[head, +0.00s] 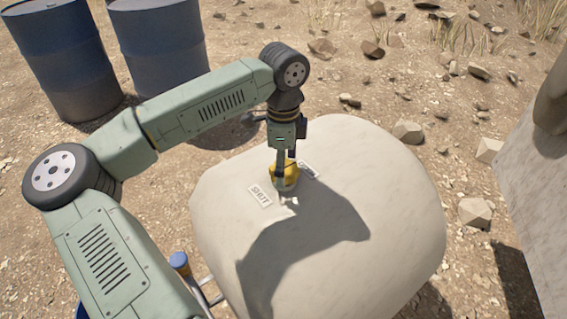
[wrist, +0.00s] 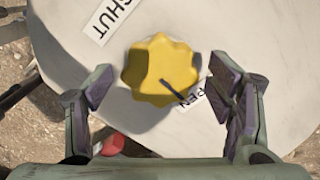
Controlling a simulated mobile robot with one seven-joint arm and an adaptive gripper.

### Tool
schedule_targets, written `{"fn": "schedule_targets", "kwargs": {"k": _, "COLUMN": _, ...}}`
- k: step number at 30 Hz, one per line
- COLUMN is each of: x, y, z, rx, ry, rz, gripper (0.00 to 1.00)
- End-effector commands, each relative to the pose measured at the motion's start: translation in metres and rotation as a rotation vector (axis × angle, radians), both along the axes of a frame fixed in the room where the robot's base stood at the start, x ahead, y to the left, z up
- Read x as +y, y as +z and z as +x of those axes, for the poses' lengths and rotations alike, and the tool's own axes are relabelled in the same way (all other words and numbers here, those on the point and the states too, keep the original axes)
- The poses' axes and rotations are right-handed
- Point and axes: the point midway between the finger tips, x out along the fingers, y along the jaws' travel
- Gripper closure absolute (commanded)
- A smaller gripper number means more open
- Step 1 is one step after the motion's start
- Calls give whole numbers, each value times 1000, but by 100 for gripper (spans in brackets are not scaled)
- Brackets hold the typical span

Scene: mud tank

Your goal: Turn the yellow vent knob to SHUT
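The yellow vent knob (head: 291,176) sits on top of the pale rounded tank (head: 385,220). In the wrist view the scalloped knob (wrist: 152,68) has a dark pointer line directed at the partly covered OPEN label (wrist: 190,98). The SHUT label (wrist: 110,20) lies to the upper left of the knob there; in the head view the SHUT label (head: 260,196) is left of the knob. My gripper (wrist: 168,90) is open, its fingers on either side of the knob and slightly nearer the camera, with visible gaps. Whether the fingertips reach knob height is unclear.
Two blue drums (head: 160,45) stand at the back left. A blue-capped post (head: 180,262) with pipes is by the tank's left side. A pale slab (head: 540,180) rises at the right. Rocks lie on the dirt. The tank top around the knob is clear.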

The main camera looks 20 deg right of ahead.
Motion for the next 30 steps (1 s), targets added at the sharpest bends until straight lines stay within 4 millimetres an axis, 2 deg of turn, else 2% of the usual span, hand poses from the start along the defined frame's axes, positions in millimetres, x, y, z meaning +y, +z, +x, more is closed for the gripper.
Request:
{"fn": "schedule_targets", "kwargs": {"k": 2, "x": 0, "y": 0, "z": 0, "rx": 0, "ry": 0, "rz": 0, "gripper": 31}}
{"fn": "schedule_targets", "kwargs": {"k": 21, "x": 0, "y": 0, "z": 0, "rx": 0, "ry": 0, "rz": 0, "gripper": 73}}
{"fn": "schedule_targets", "kwargs": {"k": 30, "x": 0, "y": -1, "z": 0, "rx": -1, "ry": -42, "rz": 1, "gripper": 73}}
